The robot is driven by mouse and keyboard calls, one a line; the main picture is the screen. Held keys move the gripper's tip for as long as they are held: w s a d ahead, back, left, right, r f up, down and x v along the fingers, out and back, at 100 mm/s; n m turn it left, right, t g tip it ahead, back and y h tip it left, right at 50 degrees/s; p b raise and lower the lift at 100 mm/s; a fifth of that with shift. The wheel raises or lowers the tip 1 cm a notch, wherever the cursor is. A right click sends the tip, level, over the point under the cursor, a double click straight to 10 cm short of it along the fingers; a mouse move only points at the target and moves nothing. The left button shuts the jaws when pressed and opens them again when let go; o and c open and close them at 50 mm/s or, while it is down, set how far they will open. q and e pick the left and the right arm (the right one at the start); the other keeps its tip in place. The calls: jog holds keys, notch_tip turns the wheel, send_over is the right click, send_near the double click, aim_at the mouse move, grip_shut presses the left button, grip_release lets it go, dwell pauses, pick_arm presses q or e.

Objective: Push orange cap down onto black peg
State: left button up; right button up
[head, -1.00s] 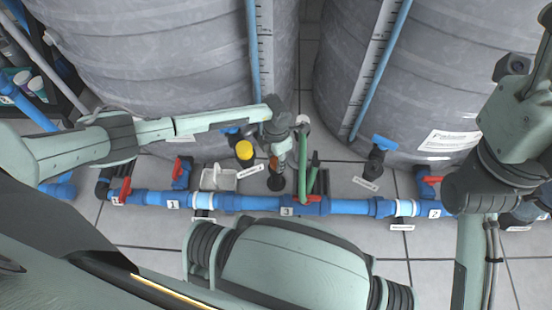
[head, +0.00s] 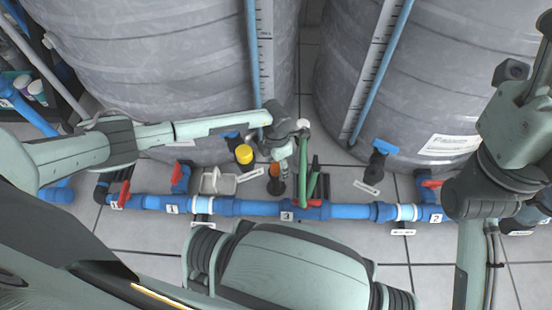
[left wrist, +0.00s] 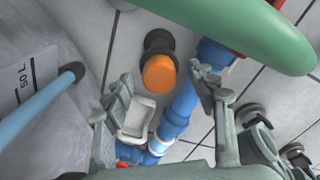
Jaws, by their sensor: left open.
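The orange cap (head: 274,169) shows in the head view at the top of the short black peg (head: 276,187), behind the blue pipe. In the left wrist view the orange cap (left wrist: 159,74) sits at the near end of the black peg (left wrist: 158,44). Whether it is fully seated cannot be told. My left gripper (head: 283,152) is open above and close beside the cap. In the left wrist view its fingers (left wrist: 160,76) appear on either side of the cap, apart from it. My right gripper is not in view.
A blue pipe (head: 350,210) with red valve handles runs across the floor. A green bar (head: 305,165) stands close right of my left gripper. A yellow cap (head: 244,153) and white tray (head: 217,182) are to the left. Large grey tanks (head: 160,70) stand behind.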

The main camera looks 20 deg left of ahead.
pick_arm(q)
notch_tip(320, 180, up, 12)
jog(key=shift+f, duration=0.15)
dwell(0.3)
dwell(0.4)
